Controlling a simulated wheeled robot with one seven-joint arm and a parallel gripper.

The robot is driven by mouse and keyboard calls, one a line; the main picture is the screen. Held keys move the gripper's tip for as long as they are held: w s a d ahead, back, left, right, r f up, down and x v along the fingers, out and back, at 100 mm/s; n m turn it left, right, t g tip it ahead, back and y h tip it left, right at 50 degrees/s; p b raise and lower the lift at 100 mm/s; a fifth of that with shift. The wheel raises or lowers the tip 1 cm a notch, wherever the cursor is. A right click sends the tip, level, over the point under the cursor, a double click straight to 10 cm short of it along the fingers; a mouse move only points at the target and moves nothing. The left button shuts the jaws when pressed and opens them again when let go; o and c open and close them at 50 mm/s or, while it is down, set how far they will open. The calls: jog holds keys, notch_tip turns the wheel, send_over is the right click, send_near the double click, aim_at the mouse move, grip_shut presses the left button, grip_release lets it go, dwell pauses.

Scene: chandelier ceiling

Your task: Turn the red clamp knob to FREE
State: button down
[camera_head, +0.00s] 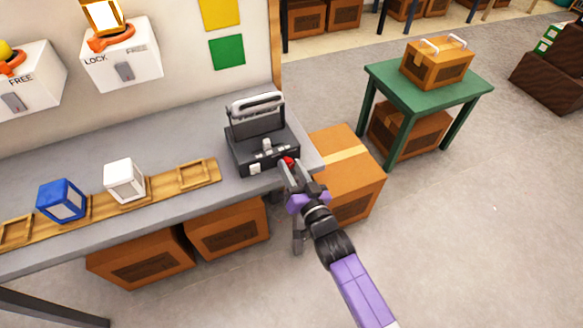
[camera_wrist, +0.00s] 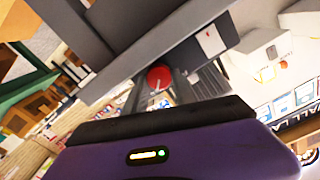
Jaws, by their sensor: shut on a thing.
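A dark grey case (camera_head: 250,148) with an upright handle stands at the right end of the grey bench. A small red knob (camera_head: 289,161) shows at its front right corner. My gripper (camera_head: 291,170) reaches it from the front right and is shut on the knob. In the wrist view the red knob (camera_wrist: 159,77) shows round, between dark grey parts. The finger contact is partly hidden. No marking beside this knob is readable, so its setting cannot be told.
A white wall box (camera_head: 140,72) marked LOCK and FREE carries a grey lever and an orange ring. A wooden rail (camera_head: 75,218) on the bench bears a blue cube (camera_head: 55,198) and a white cube (camera_head: 118,173). A cardboard box (camera_head: 350,170) stands beside the bench; open floor lies right.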

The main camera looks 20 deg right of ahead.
jog(key=shift+f+n, duration=0.1)
jog(key=shift+n, duration=0.2)
jog(key=n+b, duration=0.3)
jog(key=n, duration=0.1)
jog(key=shift+a+n, duration=0.1)
jog(key=shift+n, duration=0.2)
jog(key=n+b, duration=0.1)
jog(key=n, duration=0.3)
jog(key=shift+a+n, duration=0.1)
jog(key=shift+n, duration=0.6)
jog(key=c, duration=1)
grip_release()
jog(key=shift+s, duration=0.15)
